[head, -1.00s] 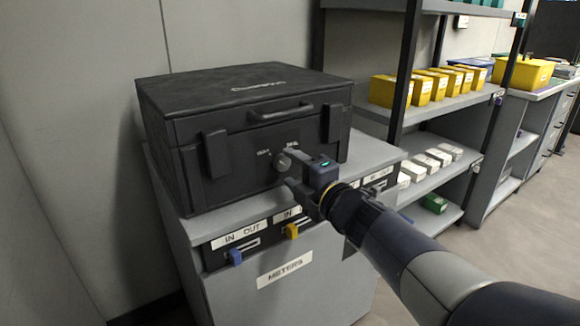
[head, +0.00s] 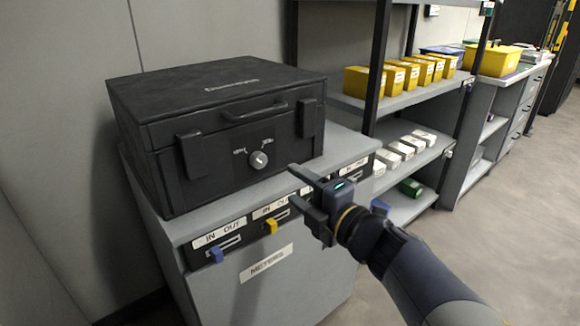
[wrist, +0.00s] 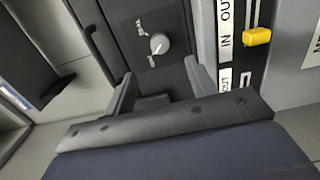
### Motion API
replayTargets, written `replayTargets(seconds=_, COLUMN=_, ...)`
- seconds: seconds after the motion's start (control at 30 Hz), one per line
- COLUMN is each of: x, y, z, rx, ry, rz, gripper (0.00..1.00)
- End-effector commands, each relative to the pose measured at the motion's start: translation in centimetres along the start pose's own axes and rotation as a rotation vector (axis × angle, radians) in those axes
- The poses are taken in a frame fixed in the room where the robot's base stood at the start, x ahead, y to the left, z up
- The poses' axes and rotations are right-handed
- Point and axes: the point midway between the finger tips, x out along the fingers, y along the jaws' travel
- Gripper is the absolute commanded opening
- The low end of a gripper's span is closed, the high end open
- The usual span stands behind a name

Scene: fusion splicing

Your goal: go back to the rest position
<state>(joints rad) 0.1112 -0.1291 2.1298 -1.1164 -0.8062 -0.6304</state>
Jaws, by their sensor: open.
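My gripper (head: 300,188) is open and empty in the head view. It is in front of the grey cabinet, to the lower right of the black case's knob and apart from it. The black case (head: 160,98) sits shut on top of the cabinet, with a round grey knob (head: 258,160) on its front. In the wrist view the knob (wrist: 159,44) shows beyond the two spread fingers (wrist: 160,85), with nothing between them.
The grey cabinet (head: 250,300) has labelled slots with a blue tab (head: 216,255) and a yellow tab (head: 271,227). A shelf rack (head: 345,100) with yellow bins and white boxes stands at right. Open floor (head: 500,200) lies at the right.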

Motion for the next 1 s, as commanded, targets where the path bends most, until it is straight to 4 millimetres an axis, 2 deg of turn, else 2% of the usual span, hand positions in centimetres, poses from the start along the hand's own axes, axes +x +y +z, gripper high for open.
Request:
replayTargets(seconds=0.17, x=1.4, y=-0.2, z=-0.1, rx=-0.001, ry=0.004, rz=0.000, gripper=0.54)
replayTargets(seconds=0.5, x=7.6, y=-0.3, z=-0.1, rx=0.001, ry=0.003, rz=0.000, gripper=0.54)
replayTargets(seconds=0.63, x=9.4, y=-0.2, z=0.0, rx=0.001, ry=0.002, rz=0.000, gripper=0.54)
replayTargets(seconds=0.83, x=10.9, y=-0.1, z=0.0, rx=0.000, ry=0.000, rz=0.000, gripper=0.54)
replayTargets(seconds=1.0, x=10.7, y=0.0, z=0.0, rx=0.020, ry=-0.001, rz=0.000, gripper=0.54)
